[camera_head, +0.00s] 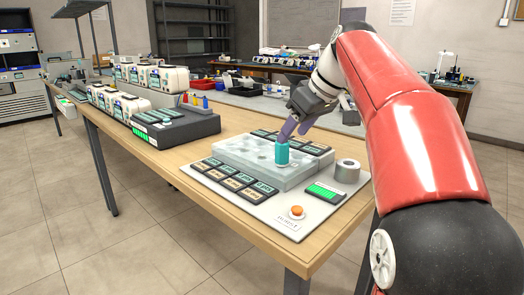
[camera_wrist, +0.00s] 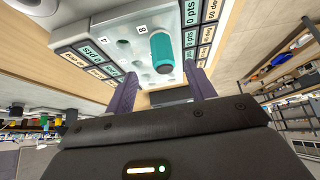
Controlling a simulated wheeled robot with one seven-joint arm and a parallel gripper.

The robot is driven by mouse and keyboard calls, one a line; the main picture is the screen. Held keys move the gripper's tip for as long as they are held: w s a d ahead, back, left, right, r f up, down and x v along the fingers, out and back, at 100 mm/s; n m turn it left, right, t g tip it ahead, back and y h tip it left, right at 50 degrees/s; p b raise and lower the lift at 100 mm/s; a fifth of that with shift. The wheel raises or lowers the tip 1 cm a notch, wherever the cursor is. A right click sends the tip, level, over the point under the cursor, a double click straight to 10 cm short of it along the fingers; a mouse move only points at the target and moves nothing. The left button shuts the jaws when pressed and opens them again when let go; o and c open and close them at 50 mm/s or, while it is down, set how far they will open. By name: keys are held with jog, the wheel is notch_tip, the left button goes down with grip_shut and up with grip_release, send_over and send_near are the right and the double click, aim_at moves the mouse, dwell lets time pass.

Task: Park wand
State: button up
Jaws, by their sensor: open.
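A teal cylinder (camera_head: 282,154) stands upright in the pale block with round holes (camera_head: 236,158); I cannot tell for sure whether it is the wand. My gripper (camera_head: 287,134) is just above and behind it, with purple-grey fingers pointing down toward it. In the wrist view the teal cylinder (camera_wrist: 161,50) shows beyond and between the open fingertips (camera_wrist: 160,76), with nothing held. I cannot tell whether a finger touches it. Its lower end is hidden in the block.
The block sits on a white board (camera_head: 268,212) with point labels, an orange button (camera_head: 296,211), a green display (camera_head: 325,191) and a metal ring (camera_head: 346,171). A dark grey box (camera_head: 180,128) and several white devices (camera_head: 122,104) stand along the table's left.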

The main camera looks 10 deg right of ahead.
aim_at(279, 149)
jog(key=x, duration=0.5)
jog(key=b+x, duration=0.1)
jog(key=x, duration=0.1)
jog(key=shift+w+a+f, duration=0.1)
jog(key=shift+a, duration=0.3)
jog(key=shift+c, duration=0.3)
jog(key=c, duration=1.1)
notch_tip(279, 149, up, 10)
jog(key=p, duration=0.3)
jog(key=o, duration=0.5)
jog(key=c, duration=0.4)
